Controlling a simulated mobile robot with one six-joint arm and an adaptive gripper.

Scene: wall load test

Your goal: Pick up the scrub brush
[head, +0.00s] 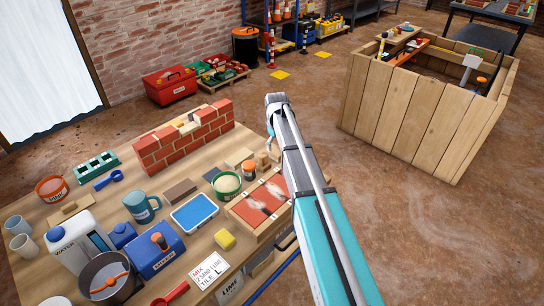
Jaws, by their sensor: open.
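I cannot make out the scrub brush for certain. A small blue handled tool (109,180) lies at the left of the wooden table (40,278), in front of a teal slotted block; it is too small to tell if it is a brush. My gripper (271,128) is at the far end of my raised arm, above and beyond the table's right edge. It is open, seen mostly from behind, with its fingers partly hidden. No object shows in it.
A brick wall piece (185,138) stands at the table's back. A wooden crate (415,112) stands right; the floor between is clear.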

